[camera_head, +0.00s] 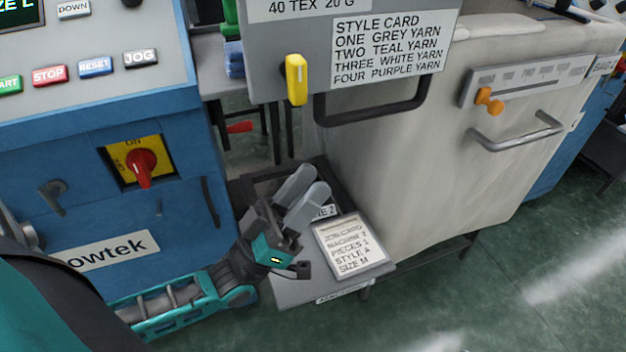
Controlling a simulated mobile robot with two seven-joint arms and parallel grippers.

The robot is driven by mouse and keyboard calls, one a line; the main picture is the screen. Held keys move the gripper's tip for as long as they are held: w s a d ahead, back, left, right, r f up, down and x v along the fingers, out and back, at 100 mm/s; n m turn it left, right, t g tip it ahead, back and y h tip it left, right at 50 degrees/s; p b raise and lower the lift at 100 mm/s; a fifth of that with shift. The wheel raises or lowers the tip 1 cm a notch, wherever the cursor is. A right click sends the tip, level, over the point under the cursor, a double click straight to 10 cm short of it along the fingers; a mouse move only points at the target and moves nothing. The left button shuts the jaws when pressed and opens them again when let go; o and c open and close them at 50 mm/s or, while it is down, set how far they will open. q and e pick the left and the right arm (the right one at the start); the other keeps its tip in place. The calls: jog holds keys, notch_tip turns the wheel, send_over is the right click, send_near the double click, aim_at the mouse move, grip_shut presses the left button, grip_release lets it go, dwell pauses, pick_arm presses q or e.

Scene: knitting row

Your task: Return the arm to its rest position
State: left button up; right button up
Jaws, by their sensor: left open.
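My left gripper (306,187) is in the middle of the head view, at the end of a teal and black arm that comes in from the lower left. Its two grey fingers are apart and nothing shows between them. It is over the left part of a small grey table (300,290), in front of a dark tray (262,187). A job card (350,246) lies on the table just right of the gripper. The gripper and wrist hide part of the tray and table. My right gripper is not in view.
A blue machine with a red switch (142,165) and a row of buttons stands close on the left. A grey panel with a style card (390,48) and a yellow handle (296,80) hangs above. A pale cabinet (420,170) with a bar handle stands right. Green floor (500,290) is clear at lower right.

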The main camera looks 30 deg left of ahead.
pick_arm(q)
jog(key=shift+w+d, duration=0.1)
jog(key=w+d+f+g+y, duration=0.2)
jog(key=d+f+g+y, duration=0.45)
jog(key=f, duration=0.45)
jog(key=s+f+g+y, duration=0.2)
jog(key=s+f+g, duration=0.2)
jog(key=f+g, duration=0.35)
jog(key=s+a+r+t+y+p, duration=0.1)
jog(key=s+a+r+p, duration=0.1)
jog(key=r+p, duration=1)
jog(key=a+p, duration=0.1)
jog(key=p, duration=0.7)
jog(key=shift+s+a+r+y, duration=0.15)
jog(key=shift+a+r+y, duration=0.15)
jog(key=shift+a+y, duration=0.1)
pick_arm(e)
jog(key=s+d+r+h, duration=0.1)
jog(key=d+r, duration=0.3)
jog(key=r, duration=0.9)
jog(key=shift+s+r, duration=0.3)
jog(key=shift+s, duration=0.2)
